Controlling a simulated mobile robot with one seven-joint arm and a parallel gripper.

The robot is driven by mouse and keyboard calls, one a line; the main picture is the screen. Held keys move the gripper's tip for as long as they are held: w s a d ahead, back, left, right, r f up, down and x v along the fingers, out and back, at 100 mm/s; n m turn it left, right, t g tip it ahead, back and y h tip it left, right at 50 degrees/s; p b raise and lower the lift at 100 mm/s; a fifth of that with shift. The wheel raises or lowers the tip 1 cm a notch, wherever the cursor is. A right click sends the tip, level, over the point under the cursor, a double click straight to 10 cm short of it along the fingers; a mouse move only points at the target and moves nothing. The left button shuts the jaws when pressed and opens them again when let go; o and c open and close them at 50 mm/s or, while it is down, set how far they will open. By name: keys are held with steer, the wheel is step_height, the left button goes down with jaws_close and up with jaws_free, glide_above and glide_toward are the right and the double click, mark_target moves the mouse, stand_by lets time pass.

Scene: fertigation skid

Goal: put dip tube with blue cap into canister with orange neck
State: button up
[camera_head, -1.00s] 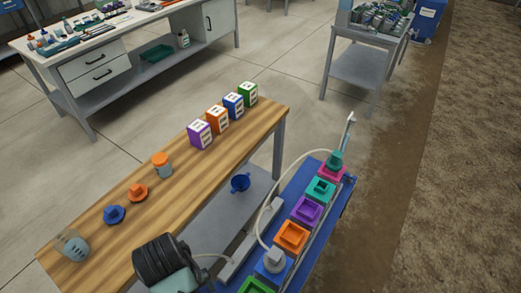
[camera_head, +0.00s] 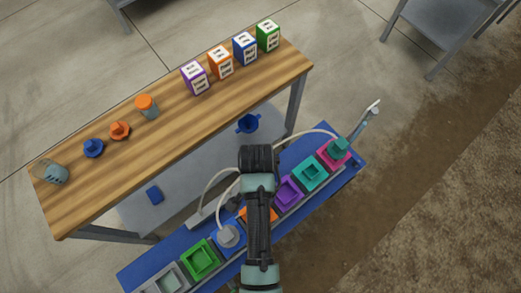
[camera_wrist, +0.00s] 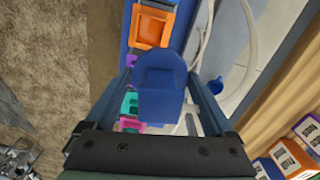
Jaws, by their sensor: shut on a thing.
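In the wrist view my gripper (camera_wrist: 161,68) is shut on a blue, flat-faced piece with a rounded end, which looks like the blue cap (camera_wrist: 161,90) of the dip tube. The tube below it is hidden. The canister with orange neck (camera_wrist: 152,26) shows beyond the cap, apart from it in the picture. In the head view that orange neck (camera_head: 270,214) is largely covered by my arm, between the purple-necked canister and a blue canister with a grey cap. My gripper and the held piece are hidden in the head view.
The blue tray (camera_head: 143,274) holds a row of canisters, including green (camera_head: 200,258), purple (camera_head: 288,193) and teal (camera_head: 310,173). Pale hoses (camera_head: 206,185) loop beside them. The wooden bench (camera_head: 180,131) carries coloured boxes, a jar and caps. A blue funnel (camera_head: 247,123) is below.

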steer(key=s+m, duration=0.1)
steer(key=s+f+m+p, duration=0.1)
steer(key=m, duration=0.1)
steer(key=s+m+p, duration=0.1)
steer(key=shift+s+a+f+m, duration=0.15)
steer(key=shift+a+f+m, duration=0.05)
steer(key=shift+f+m, duration=0.2)
step_height(320, 180, down, 12)
steer(key=m+b, duration=0.1)
steer(key=b, duration=0.8)
steer(key=shift+s+r, duration=0.15)
steer(key=shift+s, duration=0.05)
steer(key=o, duration=1.3)
step_height(320, 180, up, 13)
steer(key=shift+p, duration=0.7)
